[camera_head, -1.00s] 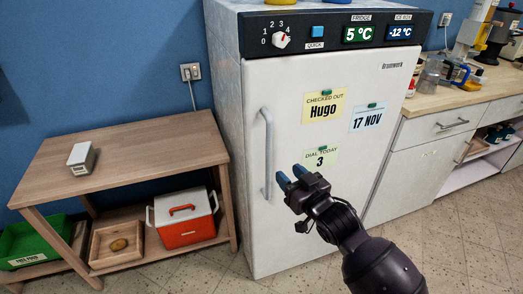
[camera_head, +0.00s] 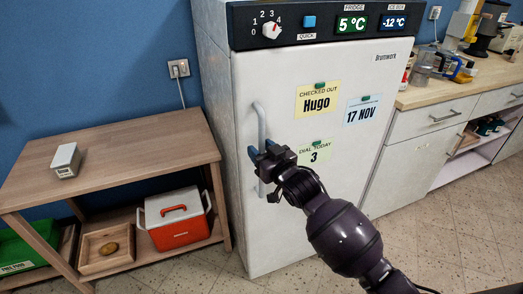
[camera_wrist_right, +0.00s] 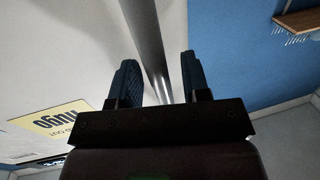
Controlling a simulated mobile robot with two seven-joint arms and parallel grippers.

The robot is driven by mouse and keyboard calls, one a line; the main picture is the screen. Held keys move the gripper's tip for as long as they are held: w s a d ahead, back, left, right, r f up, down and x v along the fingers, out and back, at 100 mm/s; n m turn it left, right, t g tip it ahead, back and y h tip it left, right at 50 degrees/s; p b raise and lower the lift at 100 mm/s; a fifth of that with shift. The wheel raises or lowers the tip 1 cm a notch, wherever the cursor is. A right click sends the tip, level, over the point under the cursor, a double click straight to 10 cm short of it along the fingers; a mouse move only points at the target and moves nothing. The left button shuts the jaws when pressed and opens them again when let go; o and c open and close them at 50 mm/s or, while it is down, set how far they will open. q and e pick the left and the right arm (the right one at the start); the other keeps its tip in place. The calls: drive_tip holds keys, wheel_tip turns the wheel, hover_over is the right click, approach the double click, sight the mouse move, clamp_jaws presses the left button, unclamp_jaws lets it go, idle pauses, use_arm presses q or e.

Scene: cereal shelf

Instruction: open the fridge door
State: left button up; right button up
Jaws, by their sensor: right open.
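The white fridge (camera_head: 380,75) stands in the middle of the head view with its door shut. Its vertical grey handle (camera_head: 262,122) is on the left side of the door; the handle also shows in the right wrist view (camera_wrist_right: 147,40). My right gripper (camera_head: 261,153) is at the handle's middle, with its blue fingertips open. In the right wrist view my right gripper (camera_wrist_right: 158,80) has one finger on each side of the handle, with gaps between, and it is not closed on it. My left gripper is not in view.
A wooden table (camera_head: 120,150) stands left of the fridge, with a small grey box (camera_head: 66,160) on top and a red-and-white cooler (camera_head: 175,218) below. A counter (camera_head: 440,95) with drawers is to the right. The floor before the fridge looks clear.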

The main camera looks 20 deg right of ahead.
clamp_jaws()
drive_tip(key=shift+s, duration=0.15)
